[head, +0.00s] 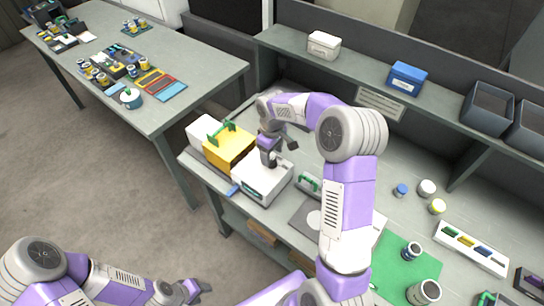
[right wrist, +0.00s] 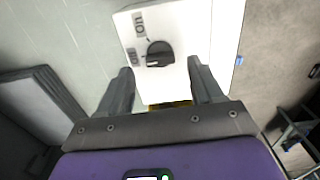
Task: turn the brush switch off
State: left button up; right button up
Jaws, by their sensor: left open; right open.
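The brush switch is a black round knob (right wrist: 160,53) with a raised bar on a white box (right wrist: 205,30). Printed "on" and "off" labels (right wrist: 134,57) stand beside it. The bar appears to lie roughly in line with "off", its light mark towards that label. My right gripper (right wrist: 162,82) is open, fingers apart, with the knob ahead between them and no visible contact. In the head view the right gripper (head: 269,160) is over the white box (head: 258,187) and hides the knob. My left gripper (head: 196,291) looks open and empty, low at the bottom left, away from the bench.
A yellow box (head: 229,149) with a green handle stands beside the white box. A green-handled item (head: 308,182) is on its other side. Jars, a green mat (head: 405,262) and a white tray (head: 470,246) lie to the right. A shelf (head: 360,72) runs behind.

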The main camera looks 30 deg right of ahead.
aim_at(272, 160)
notch_tip(272, 160, up, 5)
jog(key=shift+f, duration=0.1)
dwell(0.6)
